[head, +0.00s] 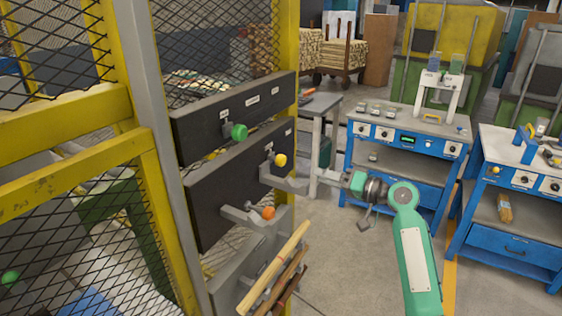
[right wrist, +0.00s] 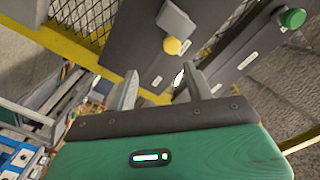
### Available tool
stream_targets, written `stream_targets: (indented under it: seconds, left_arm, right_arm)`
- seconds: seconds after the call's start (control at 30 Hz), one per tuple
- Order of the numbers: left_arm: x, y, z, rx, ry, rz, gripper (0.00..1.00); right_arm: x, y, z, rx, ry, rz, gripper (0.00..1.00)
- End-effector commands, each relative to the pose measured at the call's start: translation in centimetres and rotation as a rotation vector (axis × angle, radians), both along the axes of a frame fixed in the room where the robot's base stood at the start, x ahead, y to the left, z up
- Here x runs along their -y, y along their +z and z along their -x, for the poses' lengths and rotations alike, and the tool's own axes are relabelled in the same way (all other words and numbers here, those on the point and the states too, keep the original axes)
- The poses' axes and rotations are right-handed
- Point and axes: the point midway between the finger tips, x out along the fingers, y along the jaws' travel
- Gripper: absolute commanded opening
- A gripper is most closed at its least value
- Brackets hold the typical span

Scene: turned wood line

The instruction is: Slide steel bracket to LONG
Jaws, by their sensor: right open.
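Dark upright panels carry small white labels and grey metal brackets with round knobs. A yellow knob (head: 280,160) sits on the middle panel, a green knob (head: 239,131) above it and an orange knob (head: 268,212) on a grey bracket (head: 240,216) below. The lettering is too small to read, so I cannot tell which label says LONG or which bracket is the steel one. My right gripper (head: 318,182) is open, just right of the yellow knob. In the right wrist view its fingers (right wrist: 156,78) are apart and empty, with the yellow knob (right wrist: 172,46) beyond them. My left gripper is out of view.
A yellow frame with wire mesh (head: 60,130) stands left of the panels. Wooden rods (head: 275,268) stick out below. Blue workbenches (head: 415,135) stand at right. The floor (head: 345,260) between them is clear.

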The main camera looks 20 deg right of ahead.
Motion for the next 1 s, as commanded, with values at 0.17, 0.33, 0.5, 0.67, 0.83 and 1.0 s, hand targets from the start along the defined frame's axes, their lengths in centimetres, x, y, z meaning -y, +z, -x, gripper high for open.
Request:
stream_targets:
  seconds: [0.17,0.33,0.5,0.67,0.83,1.0]
  left_arm:
    - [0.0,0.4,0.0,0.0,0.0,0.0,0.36]
    - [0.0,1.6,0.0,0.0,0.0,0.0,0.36]
    - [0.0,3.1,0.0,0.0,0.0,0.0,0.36]
    - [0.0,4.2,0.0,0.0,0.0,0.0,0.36]
    - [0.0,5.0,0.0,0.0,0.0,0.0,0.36]
    - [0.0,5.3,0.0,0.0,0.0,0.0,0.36]
  right_arm:
    - [-0.6,2.3,0.4,0.036,0.028,-0.003,0.52]
    - [-2.3,2.5,-1.7,0.036,0.027,-0.006,0.52]
    - [-4.6,2.6,-4.7,0.033,0.027,-0.007,0.52]
    - [-6.5,2.4,-7.2,0.033,0.026,-0.005,0.52]
    - [-8.0,2.3,-9.1,0.033,0.024,-0.004,0.52]
    - [-8.6,2.1,-10.0,0.034,0.024,-0.002,0.52]
